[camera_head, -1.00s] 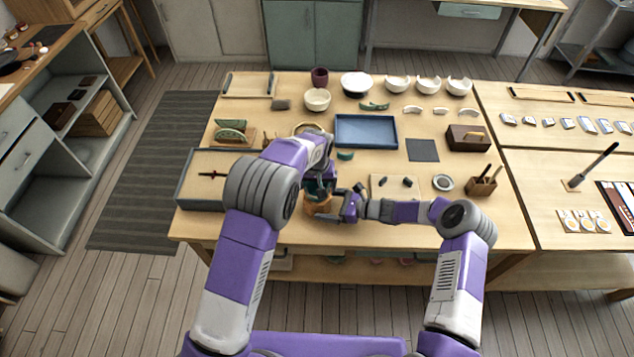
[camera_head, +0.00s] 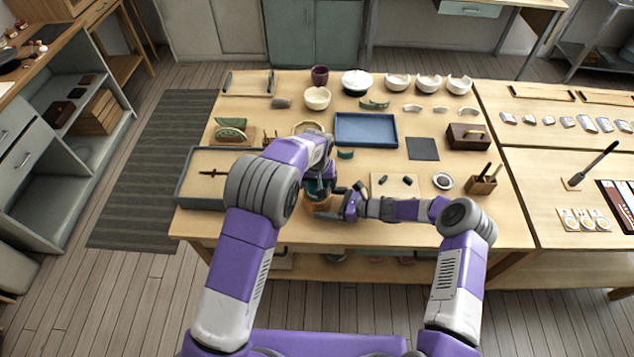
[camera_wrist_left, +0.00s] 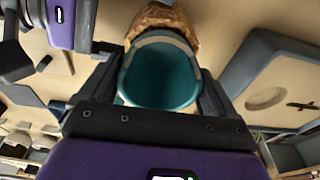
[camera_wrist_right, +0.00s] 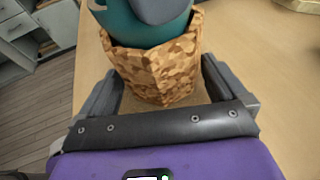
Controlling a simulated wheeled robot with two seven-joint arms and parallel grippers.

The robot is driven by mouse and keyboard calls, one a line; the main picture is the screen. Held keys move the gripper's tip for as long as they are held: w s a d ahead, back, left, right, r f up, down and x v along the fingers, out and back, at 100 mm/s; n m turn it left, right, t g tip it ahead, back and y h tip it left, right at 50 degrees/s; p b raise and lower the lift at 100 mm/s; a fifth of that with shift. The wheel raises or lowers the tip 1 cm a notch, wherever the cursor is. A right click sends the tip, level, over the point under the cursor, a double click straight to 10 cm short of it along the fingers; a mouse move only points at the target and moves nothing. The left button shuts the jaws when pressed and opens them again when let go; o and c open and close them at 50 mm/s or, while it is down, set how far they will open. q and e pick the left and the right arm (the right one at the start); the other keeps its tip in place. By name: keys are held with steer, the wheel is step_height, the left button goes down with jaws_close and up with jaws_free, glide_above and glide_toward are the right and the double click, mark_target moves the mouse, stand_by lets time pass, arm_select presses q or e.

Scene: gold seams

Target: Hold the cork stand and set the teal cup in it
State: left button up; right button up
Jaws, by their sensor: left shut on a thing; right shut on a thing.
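The teal cup (camera_head: 316,191) is between the fingers of my left gripper (camera_head: 320,184), which is shut on it. The left wrist view looks into the open, empty mouth of the cup (camera_wrist_left: 160,75), with the cork stand (camera_wrist_left: 165,22) just beyond it. My right gripper (camera_head: 343,206) is shut on the cork stand (camera_head: 318,206) near the table's front edge. In the right wrist view the speckled cork stand (camera_wrist_right: 158,70) is between the fingers, and the cup (camera_wrist_right: 150,28) is at its mouth. The stand's wall hides the cup's lower end, so its depth inside cannot be told.
A blue tray (camera_head: 366,144) lies behind the grippers, and a grey-edged tray (camera_head: 183,180) lies to the left. A small board (camera_head: 395,193) with dark pieces, a round ring (camera_head: 443,182) and a wooden tool holder (camera_head: 482,185) are to the right. Bowls stand at the back.

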arm_select(q)
steer(key=shift+f, duration=0.2)
stand_by(0.4)
steer(key=o, duration=0.7)
steer(key=shift+r, duration=0.1)
steer(key=shift+r, duration=2.9)
